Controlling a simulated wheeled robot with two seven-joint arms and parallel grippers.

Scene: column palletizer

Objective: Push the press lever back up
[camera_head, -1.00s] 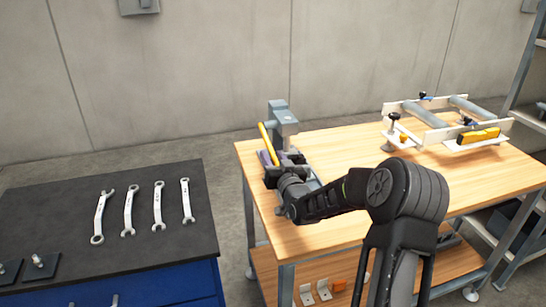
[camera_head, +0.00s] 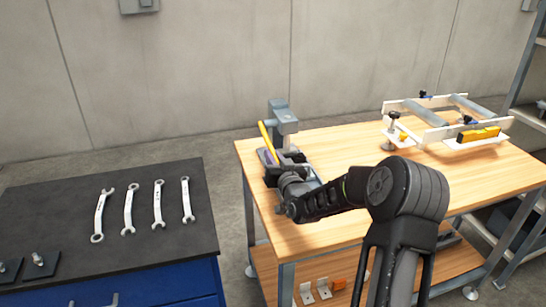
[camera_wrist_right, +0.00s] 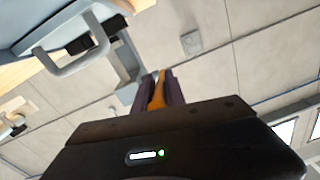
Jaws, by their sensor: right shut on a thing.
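My left gripper is not in view.
The wooden workbench (camera_head: 340,160) has free room in its middle. A roller frame (camera_head: 435,120) with a yellow piece stands at its far right. A dark-topped blue cabinet (camera_head: 75,225) on the left holds several wrenches. Small metal brackets lie on the bench's lower shelf.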

